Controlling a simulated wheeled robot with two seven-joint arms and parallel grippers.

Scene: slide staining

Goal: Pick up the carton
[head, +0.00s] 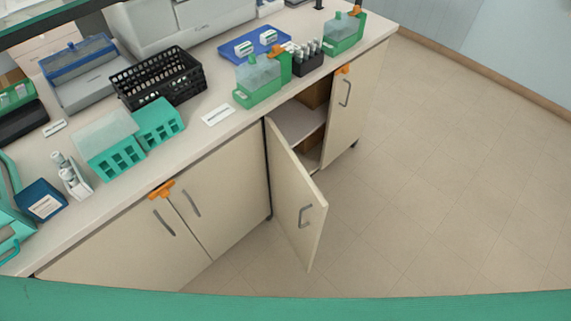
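No carton can be made out for certain in the head view. A brown patch (318,93) shows inside the open cabinet (297,122); it may be a carton or part of the cabinet's inside, and I cannot tell which. A dark blue box with a white label (41,201) stands on the counter at the far left. Neither of my grippers is in view.
The cabinet door (297,195) stands swung out over the floor (440,170). The counter (215,90) carries a black basket (160,78), teal racks (110,145), green-based containers (258,80) and a blue tray (232,52). The floor at right is clear.

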